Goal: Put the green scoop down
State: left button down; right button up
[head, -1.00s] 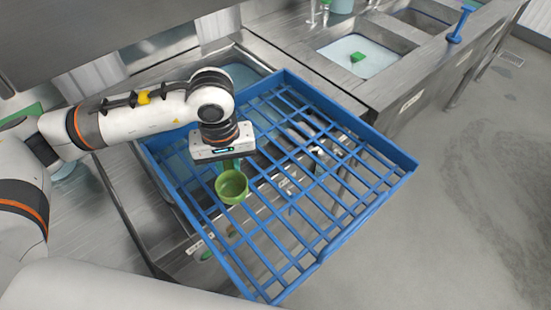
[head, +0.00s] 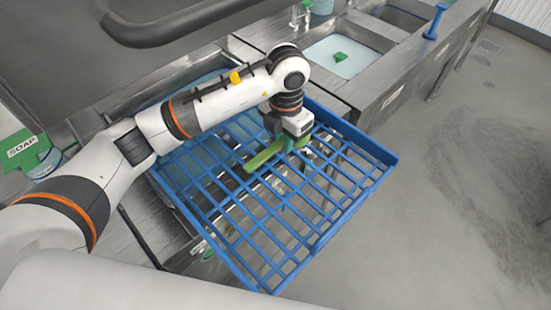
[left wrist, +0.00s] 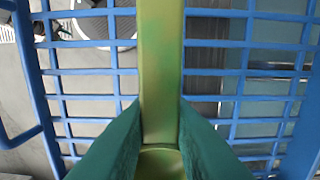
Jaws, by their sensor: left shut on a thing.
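The green scoop (head: 263,158) is held over the blue rack (head: 365,142) in the head view, its long handle pointing down-left. My left gripper (head: 287,143) is shut on the scoop. In the left wrist view the yellow-green handle (left wrist: 160,70) runs up from between the two teal fingers (left wrist: 160,140). Part of the scoop's rounded end shows at the bottom edge there. The rack's bars lie beyond the scoop. I cannot tell whether the scoop touches the bars. My right gripper is not in view.
A steel sink with pale water (head: 345,62) and a small green object (head: 340,57) lies at the back. A blue tool (head: 436,22) stands on the counter's right edge. A green soap box (head: 25,150) is at the far left. Much of the rack is bare.

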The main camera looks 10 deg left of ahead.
aim_at(283, 168)
pick_arm(q)
notch_tip(283, 168, down, 4)
jog(key=shift+r+p, duration=0.1)
jog(key=shift+p, duration=0.3)
jog(key=shift+f+p, duration=0.55)
jog(key=shift+f, duration=1.6)
jog(key=c, duration=1.3)
grip_release()
notch_tip(283, 168, up, 11)
jog(key=b, duration=0.3)
jog(key=shift+b, duration=0.35)
jog(key=shift+r, duration=0.65)
